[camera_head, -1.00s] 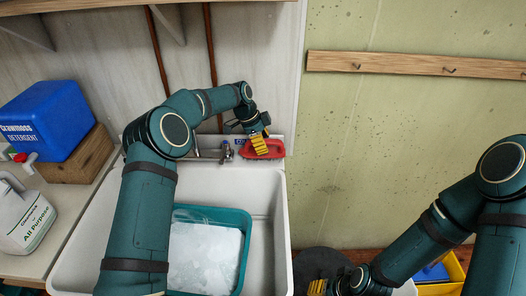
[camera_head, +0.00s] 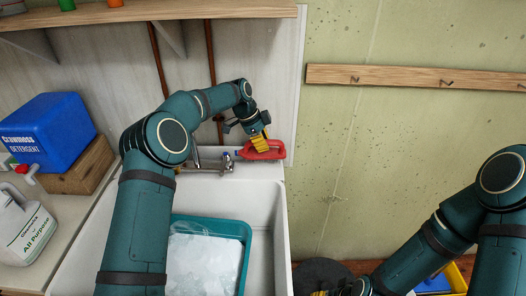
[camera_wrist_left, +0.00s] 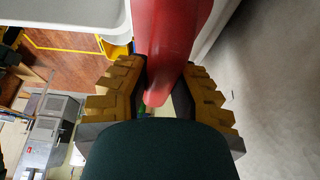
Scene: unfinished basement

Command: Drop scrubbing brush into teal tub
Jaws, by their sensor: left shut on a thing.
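My left gripper (camera_head: 262,142) is shut on the red scrubbing brush (camera_head: 266,152), at the back right corner of the sink. In the left wrist view the brush's smooth red body (camera_wrist_left: 168,50) sits between the yellow fingers of my left gripper (camera_wrist_left: 160,95); no bristles show. The teal tub (camera_head: 247,250) stands inside the white sink, in front of and below the brush. It holds whitish, foamy-looking contents, and my left arm hides its left side. My right gripper (camera_head: 318,293) barely shows at the bottom edge; its opening is hidden.
The white sink (camera_head: 264,205) has a faucet (camera_head: 226,165) on its back ledge, left of the brush. A blue detergent box (camera_head: 48,132) on a wooden block and a white jug (camera_head: 25,228) stand on the left counter. A hook rail (camera_head: 420,78) is on the right wall.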

